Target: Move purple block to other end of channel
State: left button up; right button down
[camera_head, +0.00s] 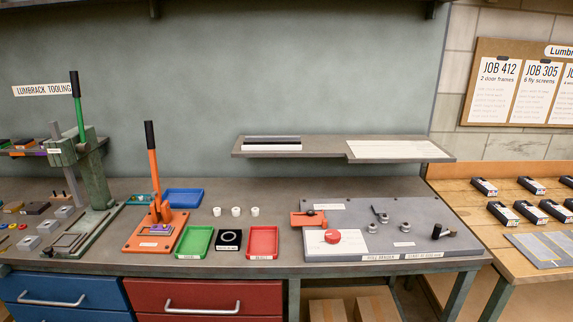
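A small purple block (155,229) shows at the base of the orange lever press (138,240), near the middle left of the bench. It seems to lie low in or on the press's base; its exact seat is too small to tell. The press's black-gripped lever stands nearly upright behind it. A green press (92,195) stands to the left, with a long slotted base that could be a channel; I cannot tell which part is the channel. Another small purple patch (41,153) shows on the left shelf. Neither of my grippers is in view.
A green tray (194,256), a black square with a ring (229,240) and a red tray (263,257) line the front. A blue tray (182,198) and white cylinders sit behind. A grey fixture plate (385,215) fills the right. A shelf (320,148) overhangs the back.

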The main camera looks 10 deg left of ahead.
aim_at(155, 229)
jog(key=u, duration=1.25)
jog(key=i+j+z, duration=0.25)
jog(key=z, duration=0.25)
jog(key=i, duration=0.1)
